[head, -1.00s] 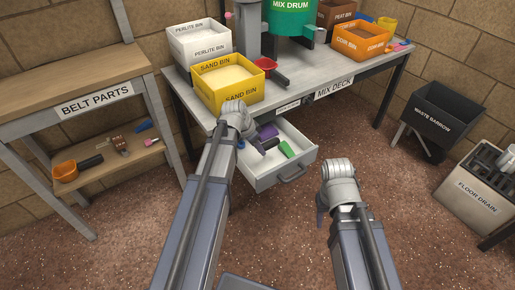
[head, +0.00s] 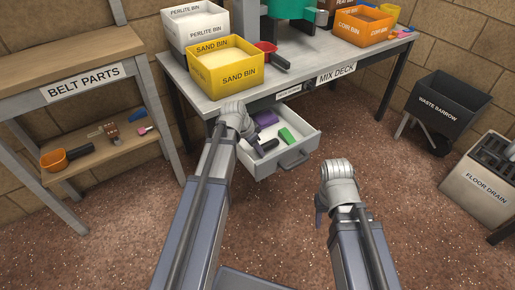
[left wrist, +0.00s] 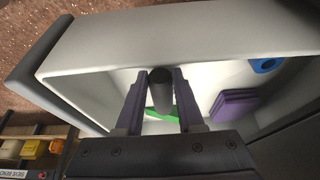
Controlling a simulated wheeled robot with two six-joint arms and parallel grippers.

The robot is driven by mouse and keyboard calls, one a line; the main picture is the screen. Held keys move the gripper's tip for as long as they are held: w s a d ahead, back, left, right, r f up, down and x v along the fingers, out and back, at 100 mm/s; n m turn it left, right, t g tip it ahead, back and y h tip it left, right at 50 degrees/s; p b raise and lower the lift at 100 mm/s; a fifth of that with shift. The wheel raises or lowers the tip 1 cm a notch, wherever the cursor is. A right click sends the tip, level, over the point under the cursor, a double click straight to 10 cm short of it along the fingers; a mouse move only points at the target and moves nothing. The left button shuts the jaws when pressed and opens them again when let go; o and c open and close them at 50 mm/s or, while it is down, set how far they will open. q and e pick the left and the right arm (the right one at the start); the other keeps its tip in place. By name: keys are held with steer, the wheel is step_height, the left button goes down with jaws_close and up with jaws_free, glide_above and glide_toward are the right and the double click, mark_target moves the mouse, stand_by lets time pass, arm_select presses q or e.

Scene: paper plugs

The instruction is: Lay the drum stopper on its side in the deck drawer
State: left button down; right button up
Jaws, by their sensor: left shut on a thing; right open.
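My left gripper (left wrist: 160,108) is shut on a dark grey cylinder, which I take to be the drum stopper (left wrist: 161,90); it shows end-on between the fingers in the left wrist view. In the head view this gripper (head: 252,138) is at the left part of the open deck drawer (head: 300,152). The drawer's pale wall also shows in the left wrist view (left wrist: 190,38). I cannot tell whether the stopper touches the drawer floor. My right gripper (head: 319,215) is open and empty in front of the drawer, above the floor.
The drawer holds a green block (head: 288,135), a purple block (head: 266,118) and a blue piece (left wrist: 267,65). Above it, the mix deck carries the yellow sand bin (head: 238,78) and a red scoop (head: 268,47). The belt parts bench (head: 75,60) stands left.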

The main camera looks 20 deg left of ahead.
arm_select(q)
steer(key=shift+f+b, duration=0.5)
stand_by(0.4)
steer(key=shift+c, duration=2.2)
jaws_free()
steer(key=p+v, duration=0.7)
steer(key=shift+s+r, duration=0.2)
steer(key=shift+r, duration=0.15)
